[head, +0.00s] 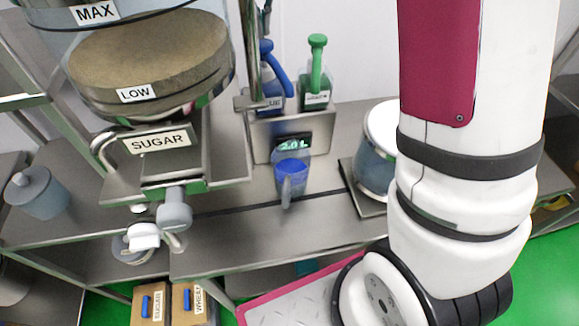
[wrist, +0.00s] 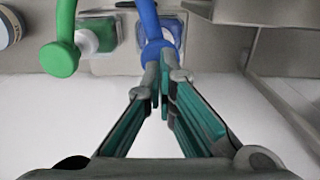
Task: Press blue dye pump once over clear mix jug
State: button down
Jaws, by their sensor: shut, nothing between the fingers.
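The blue dye pump (head: 266,50) has a blue head and a curved blue spout, on a blue bottle at the back of the counter. A small jug (head: 290,177) with blue in it and a handle toward the front stands in front of the lit display; I take it to be the mix jug. In the wrist view the blue pump (wrist: 149,20) rises from beyond my fingertips. My gripper (wrist: 163,82) is shut and empty, its tips overlapping the pump's near blue end in the picture. I cannot tell whether they touch.
A green pump bottle (head: 317,75) stands right of the blue one, and its green head shows in the wrist view (wrist: 60,58). The sugar dispenser (head: 160,140) is at left. A large pale container (head: 378,160) stands right of the jug, partly behind my arm.

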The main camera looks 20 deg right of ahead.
dwell(0.4)
jog(key=shift+r, duration=3)
jog(key=shift+s, duration=0.1)
